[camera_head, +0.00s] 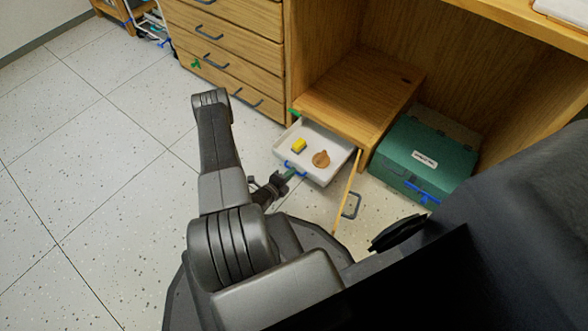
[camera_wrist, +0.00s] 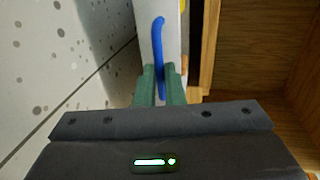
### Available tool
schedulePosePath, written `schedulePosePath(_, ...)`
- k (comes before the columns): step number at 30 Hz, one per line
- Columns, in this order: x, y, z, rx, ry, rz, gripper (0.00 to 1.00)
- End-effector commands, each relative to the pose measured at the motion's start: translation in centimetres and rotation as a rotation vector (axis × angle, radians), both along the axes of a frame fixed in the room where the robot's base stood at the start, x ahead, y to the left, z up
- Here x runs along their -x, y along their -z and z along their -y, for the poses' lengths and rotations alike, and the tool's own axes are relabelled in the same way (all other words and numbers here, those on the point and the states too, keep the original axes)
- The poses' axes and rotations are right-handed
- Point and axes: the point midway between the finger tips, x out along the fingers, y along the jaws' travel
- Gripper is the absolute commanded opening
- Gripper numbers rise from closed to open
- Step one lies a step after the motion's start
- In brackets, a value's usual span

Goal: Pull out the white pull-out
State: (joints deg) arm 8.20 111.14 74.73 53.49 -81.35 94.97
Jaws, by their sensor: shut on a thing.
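The white pull-out (camera_head: 328,177) is a shallow white tray that sticks out from the front of a low wooden cabinet (camera_head: 357,92). A yellow block (camera_head: 299,146) and a round brown thing (camera_head: 321,159) lie in it. A blue handle (camera_head: 294,170) is on its front. My gripper (camera_head: 287,175) is at this handle. In the wrist view the green fingers of my gripper (camera_wrist: 160,80) are shut on the lower part of the blue handle (camera_wrist: 158,38). The white front (camera_wrist: 145,35) shows behind the handle.
An open wooden door with a dark handle (camera_head: 351,205) stands just right of the pull-out. A green box (camera_head: 424,158) with a blue latch is farther right. A wooden drawer unit (camera_head: 226,45) stands behind left. The tiled floor on the left is free.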

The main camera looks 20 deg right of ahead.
Motion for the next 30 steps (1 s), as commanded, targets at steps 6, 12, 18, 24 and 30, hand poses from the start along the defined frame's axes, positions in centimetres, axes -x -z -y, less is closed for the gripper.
schedulePosePath(6,0.17,0.01,-0.30,0.000,0.000,0.000,0.00)
schedulePosePath(12,0.15,0.01,-0.29,0.000,0.000,0.000,0.00)
schedulePosePath(18,0.13,0.02,-0.28,0.000,0.000,0.001,0.31)
schedulePosePath(24,0.13,0.01,-0.28,0.000,0.000,0.001,0.31)
schedulePosePath(30,-0.29,-0.08,-0.19,0.000,0.000,0.001,0.31)
